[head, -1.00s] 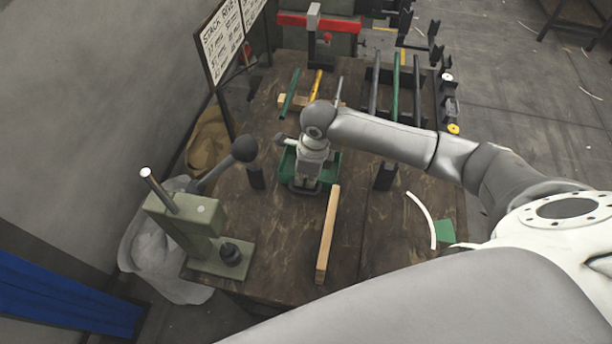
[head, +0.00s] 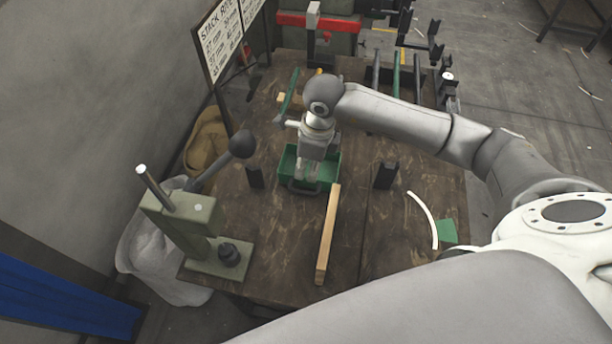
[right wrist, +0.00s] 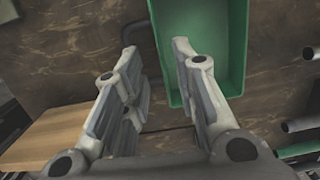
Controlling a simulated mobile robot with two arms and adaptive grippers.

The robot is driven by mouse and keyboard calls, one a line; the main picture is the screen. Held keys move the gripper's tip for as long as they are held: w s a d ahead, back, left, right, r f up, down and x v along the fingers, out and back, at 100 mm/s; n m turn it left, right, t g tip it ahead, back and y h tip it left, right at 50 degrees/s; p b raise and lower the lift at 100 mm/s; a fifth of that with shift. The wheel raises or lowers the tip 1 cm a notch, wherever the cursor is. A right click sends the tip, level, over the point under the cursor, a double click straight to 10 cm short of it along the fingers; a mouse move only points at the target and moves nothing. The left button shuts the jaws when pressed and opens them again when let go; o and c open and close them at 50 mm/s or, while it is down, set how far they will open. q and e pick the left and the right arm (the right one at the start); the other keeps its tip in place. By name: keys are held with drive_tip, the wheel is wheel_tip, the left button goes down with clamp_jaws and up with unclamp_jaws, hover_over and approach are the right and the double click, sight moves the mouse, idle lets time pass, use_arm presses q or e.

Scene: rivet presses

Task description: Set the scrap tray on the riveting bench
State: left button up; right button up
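The green scrap tray (head: 334,172) rests on the brown wooden riveting bench (head: 285,238), near its middle. Its near side has a dark handle. My right gripper (head: 306,178) is above the tray's near left part and hides some of its inside. The right wrist view shows the gripper (right wrist: 155,55) open, with nothing between its fingers. There the tray (right wrist: 243,45) lies beyond the right finger, and what I see of its inside is empty. My left gripper is not in view.
A green lever press (head: 200,222) stands at the bench's left front. A wooden bar (head: 328,232) lies just in front of the tray. A curved white strip (head: 423,216) and a small green piece (head: 446,233) lie at the right. Dark posts stand on both sides. A sign (head: 222,42) stands back left.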

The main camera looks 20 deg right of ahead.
wheel_tip(320, 180, up, 6)
drive_tip(key=b, duration=0.1)
drive_tip(key=shift+s+d+r, duration=0.25)
drive_tip(key=shift+s+d, duration=0.05)
drive_tip(key=shift+s, duration=0.1)
